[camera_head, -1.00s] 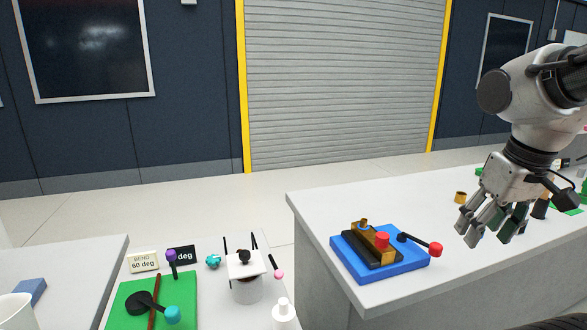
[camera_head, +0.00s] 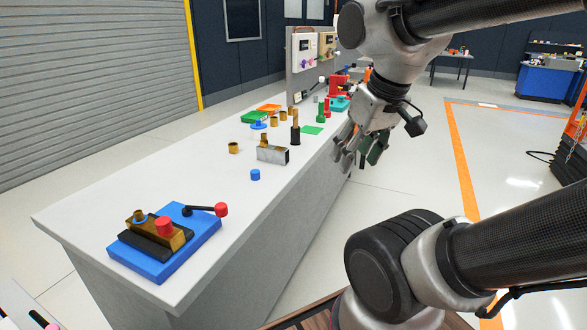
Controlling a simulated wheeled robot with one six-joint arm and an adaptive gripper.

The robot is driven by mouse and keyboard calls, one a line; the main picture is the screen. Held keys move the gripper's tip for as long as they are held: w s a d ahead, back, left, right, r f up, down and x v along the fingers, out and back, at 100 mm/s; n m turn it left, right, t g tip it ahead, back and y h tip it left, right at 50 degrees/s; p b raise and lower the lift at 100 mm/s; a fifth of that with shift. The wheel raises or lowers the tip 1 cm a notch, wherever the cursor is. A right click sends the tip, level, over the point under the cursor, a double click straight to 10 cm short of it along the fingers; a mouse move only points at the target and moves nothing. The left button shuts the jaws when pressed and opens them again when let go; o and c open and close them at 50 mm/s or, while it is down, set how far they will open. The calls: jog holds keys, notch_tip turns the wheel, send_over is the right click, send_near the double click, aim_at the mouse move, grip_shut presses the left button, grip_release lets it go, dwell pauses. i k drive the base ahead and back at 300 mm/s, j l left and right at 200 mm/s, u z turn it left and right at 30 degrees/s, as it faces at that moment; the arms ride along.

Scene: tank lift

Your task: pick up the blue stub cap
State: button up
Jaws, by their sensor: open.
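A small blue cap (camera_head: 255,174) stands on the white bench in the camera_head view, in front of a grey block with a brass fitting (camera_head: 272,153). It is the only loose small blue cylinder I see on the near part of the bench. My gripper (camera_head: 358,158) is open and empty. It hangs, fingers down, to the right of the cap in the picture, by the bench's right edge and clearly apart from the cap. Its height above the bench is hard to tell.
A blue-based fixture (camera_head: 165,243) with a red-knobbed lever stands at the bench's (camera_head: 110,193) near end. Brass rings (camera_head: 233,148), a dark upright post with a brown top (camera_head: 295,127), green and orange trays (camera_head: 268,109) and panel boxes stand farther back. The bench between fixture and cap is clear.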

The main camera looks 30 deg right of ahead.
aim_at(255, 174)
jog(key=z, duration=0.15)
jog(key=i+l+u, duration=0.1)
jog(key=i+l, duration=0.2)
jog(key=i+l+u, duration=0.1)
jog(key=i+l, duration=0.15)
jog(key=l, duration=0.2)
jog(key=i+l+u, duration=0.1)
jog(key=i+l, duration=0.15)
jog(key=l, duration=0.15)
